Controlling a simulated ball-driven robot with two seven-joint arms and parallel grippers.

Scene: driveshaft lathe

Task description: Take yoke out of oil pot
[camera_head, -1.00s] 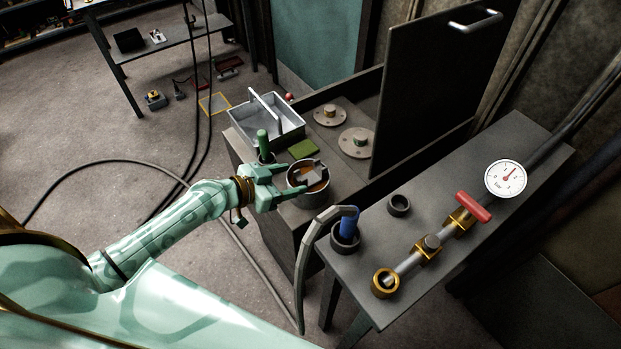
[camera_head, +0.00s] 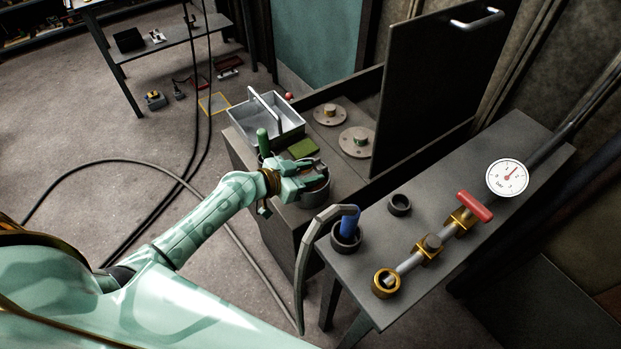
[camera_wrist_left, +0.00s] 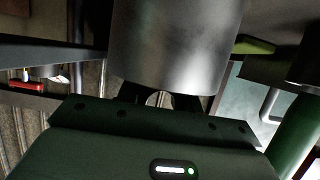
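The oil pot (camera_head: 318,198) is a dark round pot on the grey bench top. My left gripper (camera_head: 318,172) is over its mouth, fingers pointing right and apart. The yoke, a grey forked part in the pot, is mostly hidden behind the gripper in the head view. The left wrist view, which is upside down, has a large grey cylinder wall, likely the pot (camera_wrist_left: 180,45). Dark fingers (camera_wrist_left: 160,98) show beyond its rim, with a small pale round part between them. I cannot tell whether they touch the yoke. My right gripper is out of view.
A green bottle (camera_head: 263,141) stands close behind my left gripper. A green pad (camera_head: 303,148) and a metal tray with a handle (camera_head: 265,125) lie beyond. A raised dark lid (camera_head: 435,85) stands at the right. A side table (camera_head: 460,180) carries a gauge, pipe and cups.

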